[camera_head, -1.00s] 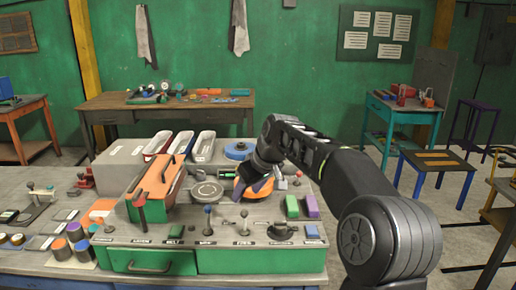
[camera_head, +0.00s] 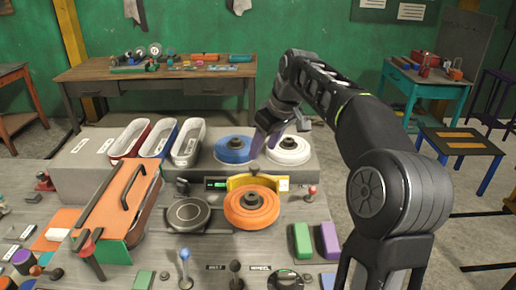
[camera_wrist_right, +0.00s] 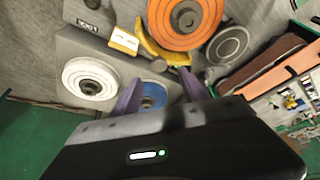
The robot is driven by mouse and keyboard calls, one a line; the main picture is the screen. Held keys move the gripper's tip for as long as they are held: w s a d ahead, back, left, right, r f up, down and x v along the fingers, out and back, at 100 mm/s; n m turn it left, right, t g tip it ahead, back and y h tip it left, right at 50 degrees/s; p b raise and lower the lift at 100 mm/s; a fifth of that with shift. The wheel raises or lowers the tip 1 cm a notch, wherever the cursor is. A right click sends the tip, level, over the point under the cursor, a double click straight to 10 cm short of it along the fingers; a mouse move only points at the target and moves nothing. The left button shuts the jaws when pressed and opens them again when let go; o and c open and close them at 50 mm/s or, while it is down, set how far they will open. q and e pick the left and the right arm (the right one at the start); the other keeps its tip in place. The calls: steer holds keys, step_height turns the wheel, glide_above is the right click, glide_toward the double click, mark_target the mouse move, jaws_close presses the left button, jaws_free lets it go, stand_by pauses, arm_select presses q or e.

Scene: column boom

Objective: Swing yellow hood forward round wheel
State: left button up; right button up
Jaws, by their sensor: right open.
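The orange wheel (camera_head: 252,207) lies flat on the grey bench top with a dark hub in its middle. The yellow hood (camera_head: 251,181) curves along the wheel's far side, and a pale tab (camera_head: 284,184) shows at its right end. My right gripper (camera_head: 266,142) is beyond the hood, its purple fingers pointing down near the blue and white wheels. In the right wrist view its fingers (camera_wrist_right: 160,77) are apart, with the yellow hood (camera_wrist_right: 150,46) just past their tips and nothing between them. I cannot tell whether they touch it. My left gripper is not in view.
The blue wheel (camera_head: 234,149) and white wheel (camera_head: 289,151) sit on a raised grey ledge behind the hood. A round grey disc (camera_head: 188,214) is left of the orange wheel. A red-topped knob (camera_head: 311,191) stands to its right; levers stand in front.

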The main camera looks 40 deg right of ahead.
mark_target(255, 166)
steer(key=shift+r, duration=0.15)
steer(key=shift+p+x, duration=0.55)
steer(key=shift+x, duration=3.45)
steer(key=shift+c, duration=0.4)
jaws_close()
